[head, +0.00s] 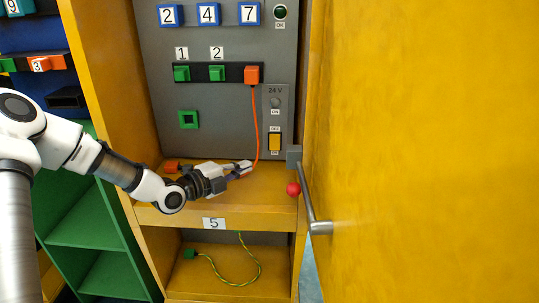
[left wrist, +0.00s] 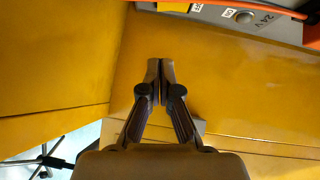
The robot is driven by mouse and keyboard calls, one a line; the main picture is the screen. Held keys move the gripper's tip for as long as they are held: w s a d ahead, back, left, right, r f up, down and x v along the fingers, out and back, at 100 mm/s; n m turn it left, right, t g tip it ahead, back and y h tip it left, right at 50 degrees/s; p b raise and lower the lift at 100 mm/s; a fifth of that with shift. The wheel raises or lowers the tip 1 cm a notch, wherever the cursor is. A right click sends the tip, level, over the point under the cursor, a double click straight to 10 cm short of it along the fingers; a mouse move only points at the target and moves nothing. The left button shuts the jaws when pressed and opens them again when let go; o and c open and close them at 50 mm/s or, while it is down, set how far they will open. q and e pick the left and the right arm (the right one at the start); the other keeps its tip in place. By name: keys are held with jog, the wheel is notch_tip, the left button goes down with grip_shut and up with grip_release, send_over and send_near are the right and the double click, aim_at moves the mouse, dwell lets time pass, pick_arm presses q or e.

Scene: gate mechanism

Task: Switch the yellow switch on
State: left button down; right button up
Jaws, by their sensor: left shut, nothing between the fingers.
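The yellow switch (head: 274,141) is on the lower right of the grey panel, in a grey box marked 24 V, with an OFF label above it and a label below. Which way it is tipped I cannot tell. A yellow piece of the switch (left wrist: 173,6) shows at the top edge of the left wrist view. My left gripper (head: 246,167) is shut and empty, below and left of the switch, over the wooden shelf and apart from the switch. Its closed fingertips (left wrist: 160,68) show in the left wrist view. My right gripper is not in view.
An orange cable (head: 257,125) hangs from the orange plug (head: 252,75) down near my left gripper. A large yellow door (head: 430,140) stands at the right, with a metal handle (head: 307,195) and a red ball (head: 293,189) beside it. The shelf (head: 265,205) bears a 5 label.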

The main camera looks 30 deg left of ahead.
pick_arm(q)
jog(key=b, duration=0.3)
send_near(279, 149)
jog(key=d, duration=0.1)
jog(key=w+d, duration=0.1)
jog(key=d, duration=0.1)
jog(key=shift+w+d+f, duration=0.2)
jog(key=shift+d, duration=0.05)
jog(key=shift+w+a+f, duration=0.1)
jog(key=shift+w+a, duration=0.15)
jog(key=shift+w, duration=0.5)
jog(key=shift+w+a, duration=0.25)
jog(key=shift+w, duration=0.45)
jog(key=shift+w+a+f, duration=0.1)
jog(key=shift+w+a, duration=0.15)
jog(key=shift+w, duration=0.5)
